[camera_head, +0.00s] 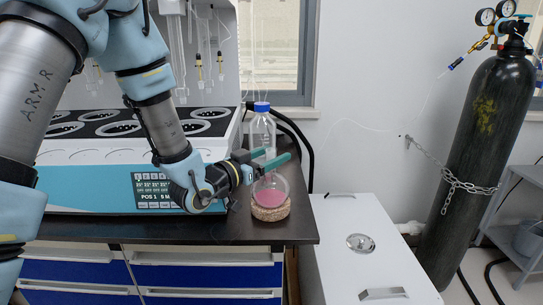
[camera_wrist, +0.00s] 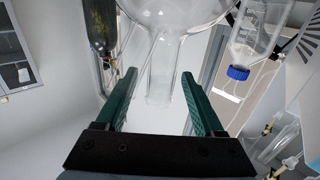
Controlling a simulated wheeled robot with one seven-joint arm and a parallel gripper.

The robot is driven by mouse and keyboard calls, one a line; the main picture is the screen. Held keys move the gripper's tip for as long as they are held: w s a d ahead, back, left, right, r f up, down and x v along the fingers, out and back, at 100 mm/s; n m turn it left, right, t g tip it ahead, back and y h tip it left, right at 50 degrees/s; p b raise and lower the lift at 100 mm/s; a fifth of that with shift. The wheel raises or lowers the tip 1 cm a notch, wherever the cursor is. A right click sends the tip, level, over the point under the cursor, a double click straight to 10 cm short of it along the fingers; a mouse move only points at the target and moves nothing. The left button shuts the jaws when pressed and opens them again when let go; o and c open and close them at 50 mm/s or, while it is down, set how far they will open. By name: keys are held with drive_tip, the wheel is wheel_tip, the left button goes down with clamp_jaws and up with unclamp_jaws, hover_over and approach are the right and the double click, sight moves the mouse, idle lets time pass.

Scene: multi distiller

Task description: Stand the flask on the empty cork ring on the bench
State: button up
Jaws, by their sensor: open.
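The round-bottom flask (camera_head: 269,187) holds pink liquid and sits upright on the cork ring (camera_head: 270,208) near the right front corner of the bench. My gripper (camera_head: 276,158) is at the height of the flask's neck, its green fingers level. In the wrist view the clear neck (camera_wrist: 161,75) lies between the two spread fingers of my gripper (camera_wrist: 160,82), with a gap on each side. The gripper is open and not holding the flask. Most of the ring's top is hidden under the flask.
A blue-capped clear bottle (camera_head: 262,132) stands just behind the flask. The distiller (camera_head: 105,190) with its screen fills the bench to the left. Right of the bench edge are a white cabinet (camera_head: 345,240) and a chained gas cylinder (camera_head: 480,130).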

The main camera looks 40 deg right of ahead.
drive_tip(key=shift+a+f, duration=0.1)
drive_tip(key=shift+a, duration=0.2)
drive_tip(key=s+a, duration=0.1)
drive_tip(key=a, duration=0.9)
drive_tip(key=shift+s+b, duration=0.15)
drive_tip(key=shift+b, duration=0.2)
drive_tip(key=shift+a, duration=0.15)
